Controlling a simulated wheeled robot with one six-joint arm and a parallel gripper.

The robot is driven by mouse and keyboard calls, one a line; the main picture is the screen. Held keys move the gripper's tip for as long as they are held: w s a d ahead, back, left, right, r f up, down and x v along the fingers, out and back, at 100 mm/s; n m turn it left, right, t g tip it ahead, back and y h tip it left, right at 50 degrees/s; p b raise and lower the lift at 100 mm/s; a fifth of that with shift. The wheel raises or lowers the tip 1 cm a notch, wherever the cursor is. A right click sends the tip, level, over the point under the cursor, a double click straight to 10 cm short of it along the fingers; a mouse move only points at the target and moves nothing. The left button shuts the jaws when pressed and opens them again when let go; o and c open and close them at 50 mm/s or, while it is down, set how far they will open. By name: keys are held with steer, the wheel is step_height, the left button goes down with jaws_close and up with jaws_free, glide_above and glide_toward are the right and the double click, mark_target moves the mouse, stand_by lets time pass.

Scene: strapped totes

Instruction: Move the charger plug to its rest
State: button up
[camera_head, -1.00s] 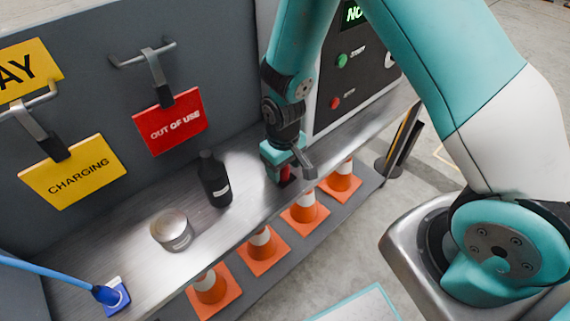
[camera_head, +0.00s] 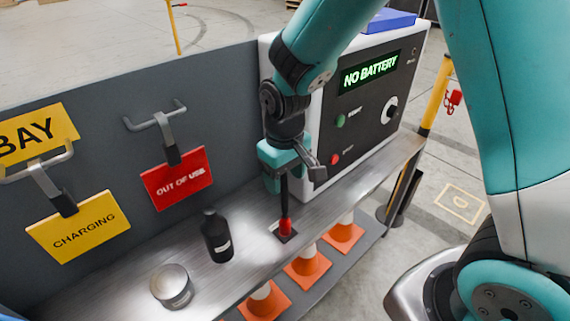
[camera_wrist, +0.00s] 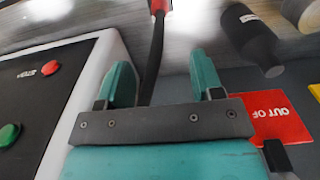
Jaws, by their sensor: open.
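A red plug (camera_head: 285,226) with a black stem or cable stands on a small dark square plate (camera_head: 284,236) on the grey shelf. It also shows at the top edge of the wrist view (camera_wrist: 160,5), partly cut off. My gripper (camera_head: 290,170) is above the plug, apart from its red part. In the wrist view my gripper (camera_wrist: 160,65) is open, and the black stem (camera_wrist: 152,60) runs up between its two teal fingers. I cannot tell whether the stem touches a finger.
A black bottle (camera_head: 217,238) and a round tin (camera_head: 172,286) stand left of the plug. Yellow and red signs hang on the wall. A control box (camera_head: 365,115) reading "NO BATTERY" stands close right of my gripper. Orange cones (camera_head: 308,266) sit below the shelf's front edge.

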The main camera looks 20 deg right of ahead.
steer(key=shift+r, duration=1)
steer(key=s+a+r+n+y+p, duration=0.1)
steer(key=s+a+r+y+p, duration=0.1)
steer(key=s+r+p, duration=0.3)
steer(key=s+a+r+n+y+p, duration=0.2)
steer(key=s+r+p, duration=0.3)
steer(key=s+r, duration=0.8)
step_height(320, 180, up, 5)
steer(key=shift+s+r, duration=0.2)
steer(key=shift+s, duration=0.1)
